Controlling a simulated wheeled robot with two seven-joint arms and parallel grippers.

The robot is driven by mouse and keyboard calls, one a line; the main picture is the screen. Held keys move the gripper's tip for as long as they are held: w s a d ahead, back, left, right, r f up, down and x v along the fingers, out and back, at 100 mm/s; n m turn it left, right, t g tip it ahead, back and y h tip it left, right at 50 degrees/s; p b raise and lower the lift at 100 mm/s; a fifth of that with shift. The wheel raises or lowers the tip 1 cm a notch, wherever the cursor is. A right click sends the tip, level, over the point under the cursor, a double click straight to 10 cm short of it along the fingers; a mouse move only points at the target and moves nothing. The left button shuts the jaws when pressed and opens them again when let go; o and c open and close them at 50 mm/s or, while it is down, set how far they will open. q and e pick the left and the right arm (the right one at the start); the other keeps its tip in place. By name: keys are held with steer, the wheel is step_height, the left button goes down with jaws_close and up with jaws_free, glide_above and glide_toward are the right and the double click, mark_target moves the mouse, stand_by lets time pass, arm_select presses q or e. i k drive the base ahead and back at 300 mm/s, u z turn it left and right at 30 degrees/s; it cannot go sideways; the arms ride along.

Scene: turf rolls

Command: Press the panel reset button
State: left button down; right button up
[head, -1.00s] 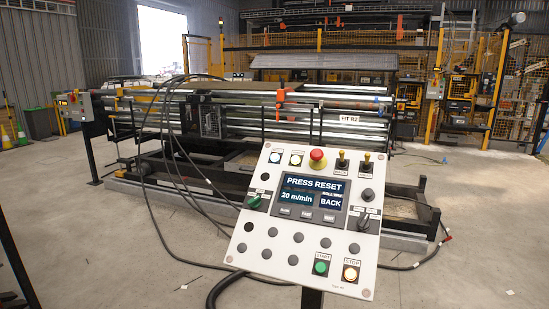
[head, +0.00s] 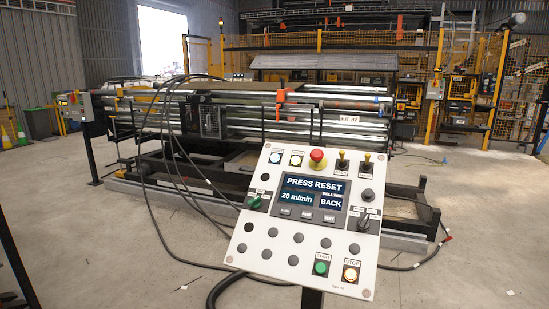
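A white, tilted control panel (head: 283,235) stands on a dark post in the front middle of the head view. Its screen (head: 311,197) reads "PRESS RESET", "20 m/min" and "BACK". Along the top are a pale blue-white button (head: 275,157), a pale yellow-white button (head: 296,160), a red mushroom button (head: 317,158) and two black-and-yellow switches. Their small labels are too blurred to read surely. At the lower right are a green button (head: 321,267) marked START and a lit amber-white button (head: 351,274) marked STOP. Neither of my grippers is in view.
Behind the panel stands a long roller machine (head: 250,110) with shiny rollers. Black cables (head: 160,150) loop from it to the panel and across the floor. Yellow fencing (head: 400,70) closes off the back. Concrete floor (head: 110,240) is mostly clear on the left.

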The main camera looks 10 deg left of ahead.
mark_target(274, 157)
steer(key=z, duration=0.75)
steer(key=k, duration=1)
steer(key=z, duration=1.05)
steer(key=k, duration=0.3)
steer(key=z, duration=0.05)
steer(key=i, duration=2.25)
steer(key=u, duration=1.85)
steer(key=i, duration=0.85)
steer(key=u, duration=0.8)
